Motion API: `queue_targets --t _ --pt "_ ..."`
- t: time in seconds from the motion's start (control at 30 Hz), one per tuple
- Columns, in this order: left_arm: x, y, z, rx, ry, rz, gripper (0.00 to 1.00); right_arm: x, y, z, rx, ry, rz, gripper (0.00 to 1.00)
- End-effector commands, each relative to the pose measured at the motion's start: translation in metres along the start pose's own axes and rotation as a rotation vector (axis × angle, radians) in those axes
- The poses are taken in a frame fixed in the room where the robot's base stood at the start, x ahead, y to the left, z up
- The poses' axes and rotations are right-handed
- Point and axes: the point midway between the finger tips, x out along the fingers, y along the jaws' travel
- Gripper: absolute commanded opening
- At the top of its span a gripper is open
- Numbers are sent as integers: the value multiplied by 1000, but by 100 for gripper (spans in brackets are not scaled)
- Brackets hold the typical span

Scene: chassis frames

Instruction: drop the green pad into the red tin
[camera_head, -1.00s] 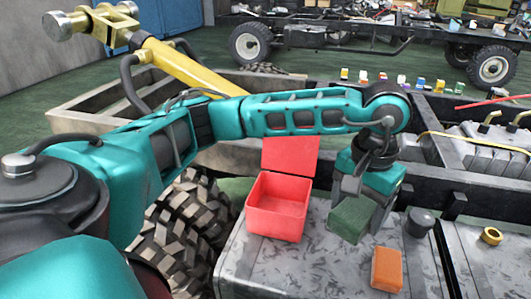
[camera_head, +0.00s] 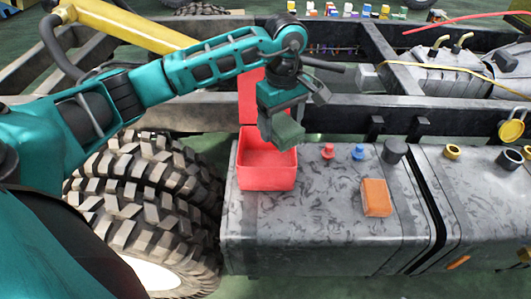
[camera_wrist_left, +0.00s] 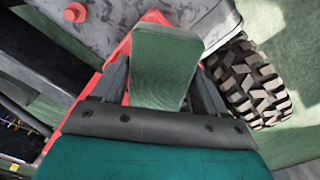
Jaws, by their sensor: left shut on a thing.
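The green pad (camera_head: 284,133) is held in my left gripper (camera_head: 280,122), which is shut on it. In the left wrist view the pad (camera_wrist_left: 165,62) sits between the two fingers and hides most of what lies beneath. The open red tin (camera_head: 267,173) stands on the grey metal tank, its lid raised at the back. In the head view the pad overlaps the tin's right rear rim and seems to be above it. The tin's red edge (camera_wrist_left: 88,92) shows in the left wrist view beside and under the pad. My right gripper is not in view.
An orange block (camera_head: 376,197) lies on the grey tank (camera_head: 310,225) right of the tin. Small red (camera_head: 328,151) and blue (camera_head: 358,153) fittings and a dark cap (camera_head: 395,151) stand behind it. A large tyre (camera_head: 150,205) is on the left.

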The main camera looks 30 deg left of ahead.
Motion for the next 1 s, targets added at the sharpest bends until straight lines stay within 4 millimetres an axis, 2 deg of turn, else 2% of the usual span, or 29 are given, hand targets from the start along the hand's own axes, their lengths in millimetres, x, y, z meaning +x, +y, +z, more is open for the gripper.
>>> queue_targets --t 0.03,0.1,0.2,0.33,0.5,0.67,1.0 --pt "2 -2 -10 -148 -4 -6 45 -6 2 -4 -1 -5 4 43" --pt "9 -4 -23 -339 -2 -7 45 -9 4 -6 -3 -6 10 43" --pt "18 -8 -38 -558 -1 -5 45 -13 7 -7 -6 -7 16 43" --pt "27 -12 -50 -737 0 -1 45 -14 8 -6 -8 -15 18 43" --pt "34 -14 -55 -816 0 0 45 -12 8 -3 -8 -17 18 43" --pt "46 -14 -56 -816 0 1 45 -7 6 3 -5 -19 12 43" --pt "86 -14 -55 -813 -1 0 45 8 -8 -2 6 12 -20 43"
